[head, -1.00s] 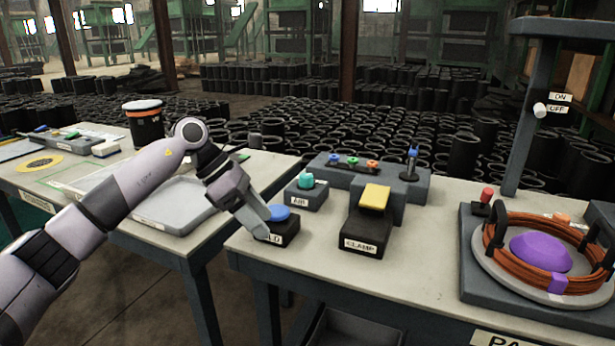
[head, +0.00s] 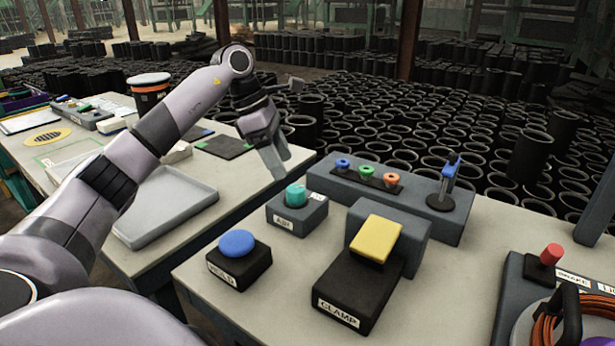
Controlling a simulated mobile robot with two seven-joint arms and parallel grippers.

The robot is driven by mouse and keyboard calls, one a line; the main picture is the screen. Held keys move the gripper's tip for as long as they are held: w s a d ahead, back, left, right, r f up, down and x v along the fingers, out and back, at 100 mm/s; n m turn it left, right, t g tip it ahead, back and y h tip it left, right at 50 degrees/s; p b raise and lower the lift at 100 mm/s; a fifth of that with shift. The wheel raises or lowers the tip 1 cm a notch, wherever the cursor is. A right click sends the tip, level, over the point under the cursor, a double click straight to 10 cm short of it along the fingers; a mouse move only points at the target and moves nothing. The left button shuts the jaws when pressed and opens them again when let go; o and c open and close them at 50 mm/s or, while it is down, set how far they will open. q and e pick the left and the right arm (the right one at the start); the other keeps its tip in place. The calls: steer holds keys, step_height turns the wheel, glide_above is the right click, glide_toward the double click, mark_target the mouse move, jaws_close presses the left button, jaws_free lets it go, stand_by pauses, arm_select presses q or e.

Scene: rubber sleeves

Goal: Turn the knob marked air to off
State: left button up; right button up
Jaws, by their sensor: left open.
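The air knob (head: 295,193) is a teal knob on a small grey box (head: 297,217) with a label reading AIR on its front. It stands on the right-hand table, behind the blue button. My left gripper (head: 277,168) hangs just behind and to the left of the knob, pointing down. Its fingers look near the knob, but I cannot tell whether they touch it. The gripper is open and holds nothing visible. The knob's pointer and any off mark are too small to read. My right gripper is not in view.
A blue button (head: 237,243) on a black box and a yellow clamp pedal (head: 376,238) stand in front. A grey block (head: 420,203) with coloured rings and a blue tool stands behind. A red-topped post (head: 551,255) is at right. A grey tray (head: 170,212) lies on the left table.

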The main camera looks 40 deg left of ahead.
mark_target(294, 188)
arm_select(q)
steer(key=x, duration=0.5)
steer(key=shift+d+f+b, duration=0.2)
steer(key=shift+f+b, duration=0.1)
steer(key=shift+f, duration=0.05)
steer(key=shift+w+d+f, duration=0.1)
steer(key=shift+d+f, duration=0.05)
steer(key=shift+f, duration=0.35)
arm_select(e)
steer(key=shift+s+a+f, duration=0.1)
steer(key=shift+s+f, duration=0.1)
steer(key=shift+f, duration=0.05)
arm_select(q)
steer(key=c, duration=1)
steer(key=shift+c, duration=0.2)
